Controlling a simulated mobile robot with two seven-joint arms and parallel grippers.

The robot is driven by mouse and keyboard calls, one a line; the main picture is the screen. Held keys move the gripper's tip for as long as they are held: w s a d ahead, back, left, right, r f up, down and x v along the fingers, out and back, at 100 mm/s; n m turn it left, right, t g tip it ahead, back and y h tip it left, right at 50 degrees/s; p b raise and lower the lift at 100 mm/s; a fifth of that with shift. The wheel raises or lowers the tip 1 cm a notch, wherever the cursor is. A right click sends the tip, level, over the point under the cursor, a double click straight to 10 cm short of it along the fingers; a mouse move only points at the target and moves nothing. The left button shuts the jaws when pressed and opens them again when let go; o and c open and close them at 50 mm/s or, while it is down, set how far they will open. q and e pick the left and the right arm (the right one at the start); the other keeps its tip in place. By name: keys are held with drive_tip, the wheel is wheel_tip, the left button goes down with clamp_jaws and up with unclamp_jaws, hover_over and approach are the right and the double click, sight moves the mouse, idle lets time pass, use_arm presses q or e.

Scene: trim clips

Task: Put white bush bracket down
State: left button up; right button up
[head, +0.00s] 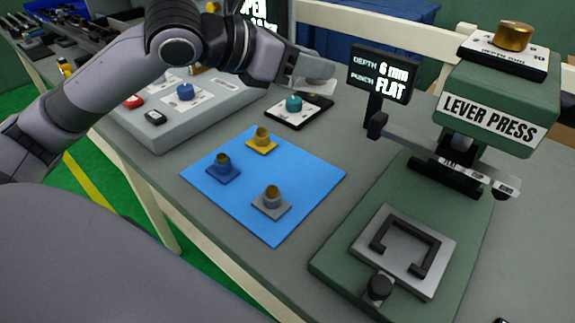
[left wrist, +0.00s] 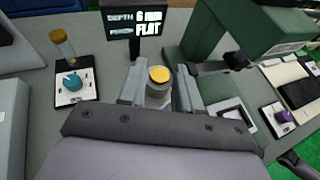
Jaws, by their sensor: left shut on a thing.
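My left gripper (head: 314,78) is shut on the white bush bracket (head: 318,86), held above the back of the bench, behind the teal-knob plate. In the left wrist view the gripper (left wrist: 160,92) has its fingers on either side of the bracket (left wrist: 158,95), whose round boss has a yellow-brass top (left wrist: 159,74). Its lower part is mostly hidden. A blue mat (head: 315,165) carries a yellow bracket (head: 262,147), a blue bracket (head: 223,173) and a grey bracket (head: 272,208), each upright with a brass-coloured bush. My right gripper is not in view.
The green lever press (head: 335,262) stands right of the mat, with a dark U-shaped fixture (head: 412,245) on its base. A display (head: 384,75) reads 6 mm, FLAT. The teal knob (head: 293,103) is behind the mat. The mat's right and front areas are bare.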

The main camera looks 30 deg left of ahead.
use_arm(q)
wheel_tip(320, 180, down, 14)
drive_tip(key=b, duration=0.3)
drive_tip(key=shift+f+b, duration=0.35)
drive_tip(key=shift+f, duration=1.95)
drive_tip(key=shift+f, duration=0.15)
drive_tip(key=o, duration=1.1)
drive_tip(key=shift+c, duration=0.2)
drive_tip(key=shift+s+r, duration=0.1)
drive_tip(key=shift+r, duration=0.2)
